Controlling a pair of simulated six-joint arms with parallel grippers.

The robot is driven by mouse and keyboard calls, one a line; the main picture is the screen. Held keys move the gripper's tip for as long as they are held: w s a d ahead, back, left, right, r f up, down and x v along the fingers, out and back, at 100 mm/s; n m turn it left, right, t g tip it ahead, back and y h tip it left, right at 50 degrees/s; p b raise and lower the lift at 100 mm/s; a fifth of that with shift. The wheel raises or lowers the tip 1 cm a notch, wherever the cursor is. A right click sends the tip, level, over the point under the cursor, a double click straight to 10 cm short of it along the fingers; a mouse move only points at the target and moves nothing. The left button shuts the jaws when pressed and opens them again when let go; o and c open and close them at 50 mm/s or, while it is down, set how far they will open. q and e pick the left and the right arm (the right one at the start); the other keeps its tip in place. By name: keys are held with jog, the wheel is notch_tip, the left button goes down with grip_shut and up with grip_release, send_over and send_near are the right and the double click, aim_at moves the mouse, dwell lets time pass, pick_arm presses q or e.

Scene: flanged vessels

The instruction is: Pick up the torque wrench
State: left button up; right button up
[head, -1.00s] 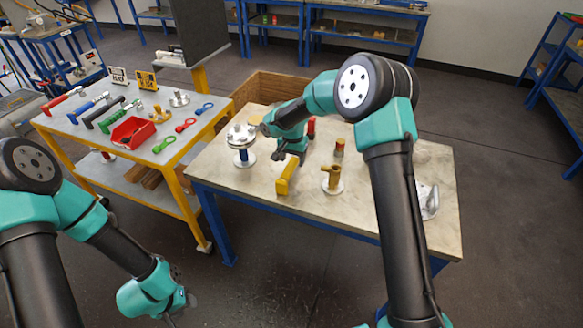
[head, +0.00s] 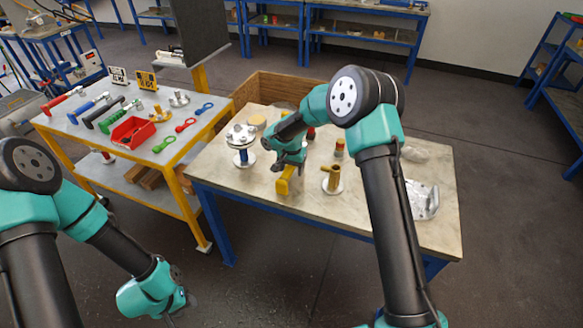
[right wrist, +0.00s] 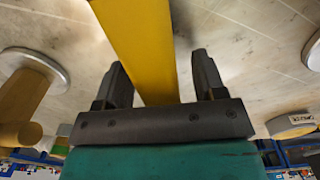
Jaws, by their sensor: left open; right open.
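A yellow bar (head: 285,184), the likely torque wrench, is at the front of the stone-topped table, mostly under my right gripper. In the right wrist view the bar (right wrist: 142,40) runs up between the two dark fingers. My right gripper (right wrist: 160,72) is open, with a finger on either side of the bar and visible gaps. In the head view my right gripper (head: 287,166) is just over the bar and hides its far part. My left gripper (head: 178,312) is low at the lower left, away from both tables, empty.
A flanged vessel (head: 242,145) stands left of my right gripper, and a brown post on a round base (head: 332,180) stands to its right. A red-topped yellow cylinder (head: 339,148) is behind. The left table holds several coloured-handled tools (head: 88,106) and a red bin (head: 132,132).

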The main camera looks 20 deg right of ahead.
jog(key=shift+c, duration=0.4)
jog(key=c, duration=1)
jog(key=shift+r, duration=0.1)
jog(key=shift+r, duration=0.75)
jog(key=shift+w+r, duration=0.1)
jog(key=shift+r, duration=0.85)
jog(key=s+a, duration=0.2)
jog(key=s, duration=0.5)
jog(key=s+a+r, duration=0.1)
jog(key=s+a, duration=0.1)
jog(key=s, duration=0.6)
jog(key=shift+s+a+r, duration=0.25)
